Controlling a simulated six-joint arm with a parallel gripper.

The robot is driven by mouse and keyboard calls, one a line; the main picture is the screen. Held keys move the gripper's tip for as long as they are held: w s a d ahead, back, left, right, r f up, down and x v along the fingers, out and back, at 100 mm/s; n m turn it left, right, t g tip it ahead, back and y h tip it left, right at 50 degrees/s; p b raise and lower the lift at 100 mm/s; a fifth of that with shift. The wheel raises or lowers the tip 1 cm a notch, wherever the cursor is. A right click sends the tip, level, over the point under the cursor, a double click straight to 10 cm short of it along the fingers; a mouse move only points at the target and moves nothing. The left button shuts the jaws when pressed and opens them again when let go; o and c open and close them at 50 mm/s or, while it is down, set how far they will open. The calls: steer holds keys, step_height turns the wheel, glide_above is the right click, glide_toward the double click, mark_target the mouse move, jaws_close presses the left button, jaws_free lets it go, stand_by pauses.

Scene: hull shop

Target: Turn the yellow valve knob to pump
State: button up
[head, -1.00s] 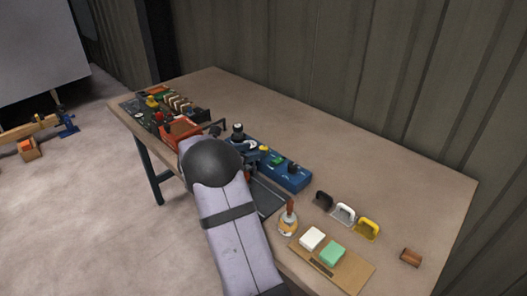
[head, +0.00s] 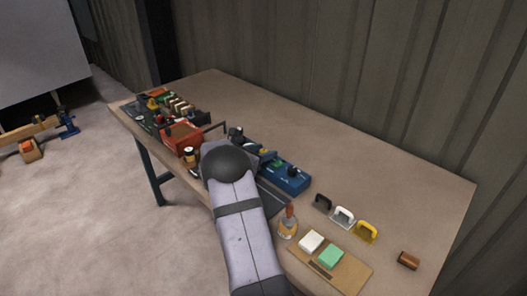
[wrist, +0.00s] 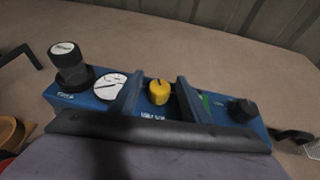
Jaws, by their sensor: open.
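The yellow valve knob (wrist: 159,91) stands on top of the blue control box (wrist: 218,127) in the wrist view, with lettering in front of it that I cannot read surely. My gripper (wrist: 156,92) is open, with one finger on each side of the knob in that view; I cannot tell whether either touches it. In the head view the blue box (head: 291,183) shows beyond my arm, which hides part of it. The knob is only a small yellow spot (head: 264,152) there. A black knob (wrist: 243,109) is to its right, and a white round gauge (wrist: 110,86) to its left.
A tall black cylinder (wrist: 70,66) with a white top stands at the box's left end. A red toolbox (head: 183,136) is farther left on the table. Several coloured handles (head: 343,217) and a board with pads (head: 341,275) lie nearer. The table's back right is clear.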

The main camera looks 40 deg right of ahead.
steer(key=c, duration=1)
steer(key=shift+c, duration=0.2)
steer(key=shift+r+m+g, duration=0.15)
steer(key=shift+m+g, duration=0.15)
steer(key=shift+m+g+p, duration=0.35)
steer(key=shift+m+g, duration=0.15)
steer(key=shift+g, duration=0.1)
steer(key=o, duration=1)
steer(key=shift+o, duration=0.2)
